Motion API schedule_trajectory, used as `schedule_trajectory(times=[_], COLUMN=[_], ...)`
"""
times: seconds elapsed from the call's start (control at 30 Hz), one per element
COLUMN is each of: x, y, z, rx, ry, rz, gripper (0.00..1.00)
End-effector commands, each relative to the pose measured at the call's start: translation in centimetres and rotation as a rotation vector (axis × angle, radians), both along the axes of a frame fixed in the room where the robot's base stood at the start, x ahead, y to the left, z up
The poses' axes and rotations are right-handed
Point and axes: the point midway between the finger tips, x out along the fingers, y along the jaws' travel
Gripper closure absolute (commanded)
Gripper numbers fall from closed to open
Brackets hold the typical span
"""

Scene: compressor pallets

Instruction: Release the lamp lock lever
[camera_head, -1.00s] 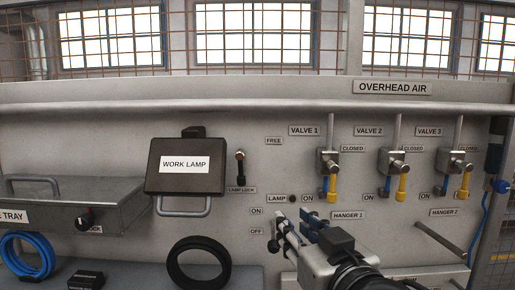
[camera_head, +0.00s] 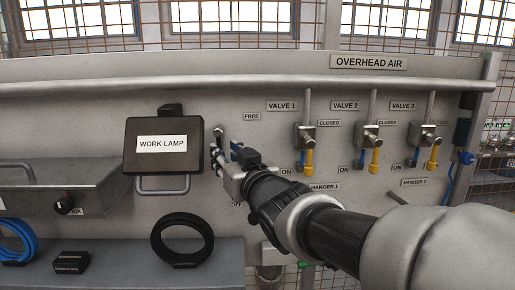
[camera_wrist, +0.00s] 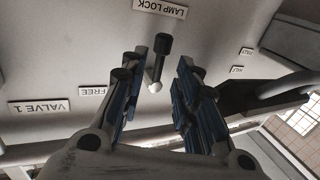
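The lamp lock lever (camera_wrist: 159,62) is a short rod with a black knob, seen between my fingertips in the wrist view. Its knob points toward the LAMP LOCK label (camera_wrist: 160,8). In the head view only the lever's upper end (camera_head: 219,131) shows clearly; my gripper covers the rest. My gripper (camera_head: 215,158) is at the panel just right of the work lamp (camera_head: 163,158). It also shows in the wrist view (camera_wrist: 163,66), open, with one blue-padded finger on each side of the lever. I see gaps on both sides; contact is not visible.
The FREE label (camera_head: 251,116) is above and right of the lever. Valve 1 (camera_head: 304,137) and other valves stand farther right. A black hose coil (camera_head: 182,240) rests on the grey shelf (camera_head: 215,250) below. My arm covers the panel's lower right.

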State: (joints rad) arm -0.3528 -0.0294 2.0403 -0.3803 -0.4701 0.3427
Motion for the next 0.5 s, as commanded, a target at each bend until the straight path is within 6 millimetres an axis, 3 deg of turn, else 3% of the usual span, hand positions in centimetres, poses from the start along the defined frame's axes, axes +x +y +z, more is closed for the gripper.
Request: schedule_trajectory(times=[0.2,0.5], x=[2.3,2.8], y=[1.3,1.6], z=[0.1,0.0], rx=[0.000,-0.001], ry=[0.001,0.000], rz=[0.000,0.000], gripper=[0.71,0.71])
